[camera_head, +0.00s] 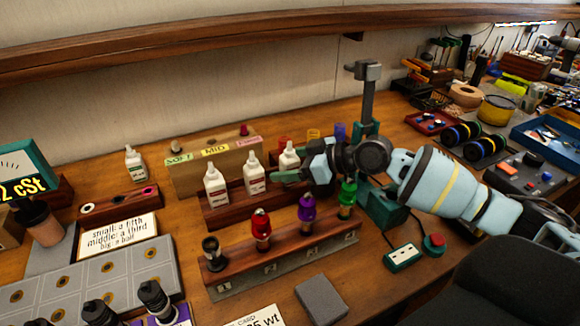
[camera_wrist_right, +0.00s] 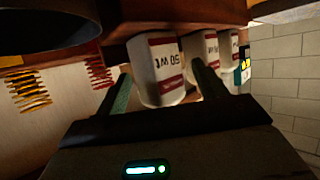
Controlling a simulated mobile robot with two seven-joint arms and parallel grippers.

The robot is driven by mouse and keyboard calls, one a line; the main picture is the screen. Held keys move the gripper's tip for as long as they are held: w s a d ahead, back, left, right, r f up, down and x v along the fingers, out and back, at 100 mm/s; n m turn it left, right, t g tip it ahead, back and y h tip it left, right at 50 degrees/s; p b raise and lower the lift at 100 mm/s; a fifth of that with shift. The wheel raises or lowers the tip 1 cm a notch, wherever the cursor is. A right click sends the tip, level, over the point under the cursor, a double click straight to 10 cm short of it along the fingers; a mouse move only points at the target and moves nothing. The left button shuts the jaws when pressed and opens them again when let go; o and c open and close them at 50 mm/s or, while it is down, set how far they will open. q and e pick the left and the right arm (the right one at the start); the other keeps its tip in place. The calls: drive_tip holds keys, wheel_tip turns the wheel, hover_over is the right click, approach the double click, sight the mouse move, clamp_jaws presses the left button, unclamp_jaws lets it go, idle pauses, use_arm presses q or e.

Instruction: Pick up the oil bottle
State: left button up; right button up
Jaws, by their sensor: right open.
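Three white oil bottles with red-banded labels stand in a wooden rack (camera_head: 226,213) in the head view: a left one (camera_head: 215,188), a middle one (camera_head: 254,174) and a right one (camera_head: 289,158). A fourth white bottle (camera_head: 134,163) stands apart at the back left. My right gripper (camera_head: 287,174) is open at the right bottle, partly covering its lower part. In the wrist view the right gripper (camera_wrist_right: 162,72) has its fingers on either side of a bottle labelled 50 wt (camera_wrist_right: 162,68). I cannot tell whether either finger touches it. My left gripper is not in view.
In front, a wooden stand (camera_head: 285,250) holds several colored shock absorbers. Behind the bottles is a box labelled SOFT and MID (camera_head: 212,168). Colored springs (camera_head: 313,135) stand behind the gripper, and a green-based vertical fixture (camera_head: 368,100) rises close by.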

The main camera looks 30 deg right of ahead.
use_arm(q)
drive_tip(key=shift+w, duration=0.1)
use_arm(e)
drive_tip(key=shift+c, duration=0.2)
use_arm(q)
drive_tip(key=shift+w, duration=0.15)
use_arm(e)
drive_tip(key=c, duration=1)
drive_tip(key=shift+r, duration=0.1)
drive_tip(key=shift+c, duration=0.2)
